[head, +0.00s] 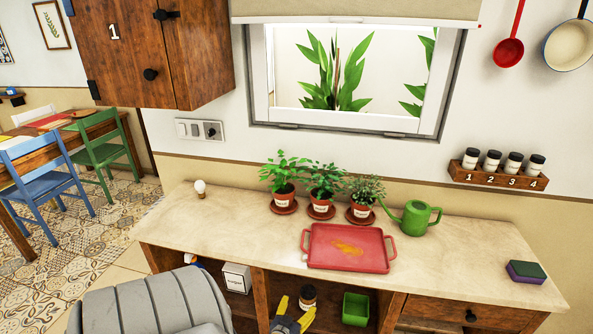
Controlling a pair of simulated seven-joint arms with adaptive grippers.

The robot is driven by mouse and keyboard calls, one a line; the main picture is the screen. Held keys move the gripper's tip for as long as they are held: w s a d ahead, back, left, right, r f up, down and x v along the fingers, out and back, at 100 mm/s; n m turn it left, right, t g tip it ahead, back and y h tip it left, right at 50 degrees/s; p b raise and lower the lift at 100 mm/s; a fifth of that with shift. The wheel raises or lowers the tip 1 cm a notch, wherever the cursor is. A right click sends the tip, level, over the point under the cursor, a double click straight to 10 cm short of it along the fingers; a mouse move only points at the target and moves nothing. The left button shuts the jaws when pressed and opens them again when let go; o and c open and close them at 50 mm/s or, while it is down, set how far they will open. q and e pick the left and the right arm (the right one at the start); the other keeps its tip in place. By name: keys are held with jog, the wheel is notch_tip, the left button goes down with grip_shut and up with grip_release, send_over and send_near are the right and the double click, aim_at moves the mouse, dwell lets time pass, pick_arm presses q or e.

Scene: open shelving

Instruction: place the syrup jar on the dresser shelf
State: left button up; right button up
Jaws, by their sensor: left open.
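A small brown jar (308,295) with a dark lid and a pale label, which looks like the syrup jar, stands upright in the middle open compartment of the dresser (420,277). Its label is too small to read. My left gripper (294,312), with yellow fingertips, is open at the front of that compartment. It is just in front of the jar and overlaps its lower part in the picture. I cannot tell whether they touch. My right gripper is not in view.
A green bin (356,308) stands right of the jar. A white box (237,277) is in the left compartment. On the dresser top are a red tray (346,261), potted plants (322,190), a green watering can (414,217) and a sponge (526,272). The top's left part is mostly clear.

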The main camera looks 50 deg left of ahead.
pick_arm(q)
jog(key=s+d+f+m+g+h, duration=0.3)
jog(key=s+d+f, duration=0.4)
jog(key=d+f, duration=0.4)
jog(key=s+d+f+m+g+h, duration=0.25)
jog(key=s+d+f, duration=0.55)
jog(key=f, duration=0.4)
jog(key=s+d+f+m+g, duration=0.1)
jog(key=s+d+f+g, duration=0.1)
jog(key=s, duration=0.5)
jog(key=s+d+f+m+g+h, duration=0.1)
jog(key=s+d+f+m, duration=0.1)
jog(key=s, duration=0.6)
jog(key=s+d+f+m+g, duration=0.1)
jog(key=s+d+f+g, duration=0.1)
jog(key=s+f, duration=0.4)
jog(key=shift+s+d+g+h, duration=0.35)
jog(key=shift+s+d, duration=0.35)
jog(key=shift+f, duration=0.1)
